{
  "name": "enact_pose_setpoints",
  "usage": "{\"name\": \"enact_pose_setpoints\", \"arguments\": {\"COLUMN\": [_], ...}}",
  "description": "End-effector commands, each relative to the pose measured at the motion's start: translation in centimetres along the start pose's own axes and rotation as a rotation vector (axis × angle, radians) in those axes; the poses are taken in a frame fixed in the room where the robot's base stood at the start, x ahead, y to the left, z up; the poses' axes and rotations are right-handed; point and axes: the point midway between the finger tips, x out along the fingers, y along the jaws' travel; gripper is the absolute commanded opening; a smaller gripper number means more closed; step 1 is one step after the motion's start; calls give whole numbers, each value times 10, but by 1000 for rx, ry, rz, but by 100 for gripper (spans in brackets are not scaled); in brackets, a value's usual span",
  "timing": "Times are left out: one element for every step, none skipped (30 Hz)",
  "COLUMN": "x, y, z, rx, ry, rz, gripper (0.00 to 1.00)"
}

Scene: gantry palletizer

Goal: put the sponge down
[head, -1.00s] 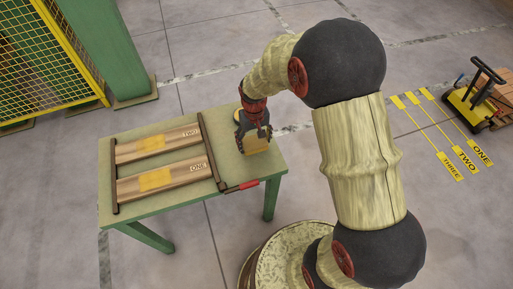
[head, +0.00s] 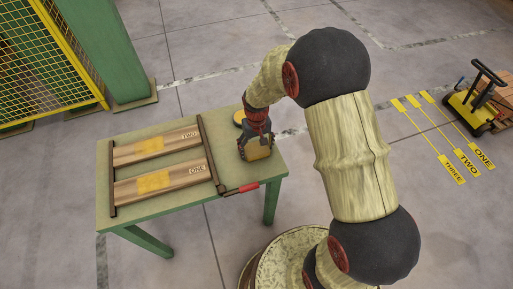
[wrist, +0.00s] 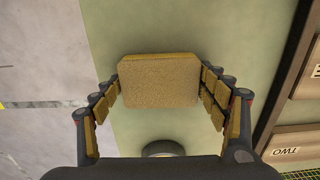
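The sponge (wrist: 158,80) is a tan block with rounded corners and a yellow edge. In the wrist view it sits between my gripper's (wrist: 160,78) fingertips, with a finger pad against each short side. In the head view my gripper (head: 257,148) points down over the right part of the green table (head: 225,152). The sponge (head: 258,153) shows there at the fingertips, low at the table top. I cannot tell if it touches the table.
A round yellow thing (head: 239,117) stands behind my gripper at the table's back edge. A rack with wooden boards marked TWO (head: 160,143) and ONE (head: 160,182) fills the left side. A red-handled tool (head: 243,188) lies at the front edge. A pallet truck (head: 475,100) stands far right.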

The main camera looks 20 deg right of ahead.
Motion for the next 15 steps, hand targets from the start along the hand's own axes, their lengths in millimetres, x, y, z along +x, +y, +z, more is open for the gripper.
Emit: {"name": "enact_pose_setpoints", "arguments": {"x": [0, 0, 0, 0, 0, 0, 0, 0, 0, 0, 0, 0, 0, 0, -1], "y": [0, 0, 0, 0, 0, 0, 0, 0, 0, 0, 0, 0, 0, 0, 0], "z": [0, 0, 0, 0, 0, 0, 0, 0, 0, 0, 0, 0, 0, 0, 0], "rx": [0, 0, 0, 0, 0, 0, 0, 0, 0, 0, 0, 0, 0, 0, 0], "ry": [0, 0, 0, 0, 1, 1, 1, 1, 1, 1, 1, 1, 1, 1, 1], "rz": [0, 0, 0, 0, 0, 0, 0, 0, 0, 0, 0, 0, 0, 0, 0], "gripper": [79, 81, 83, 85, 86, 89, 89, 89, 89, 89, 89, 89, 89, 89, 89]}}
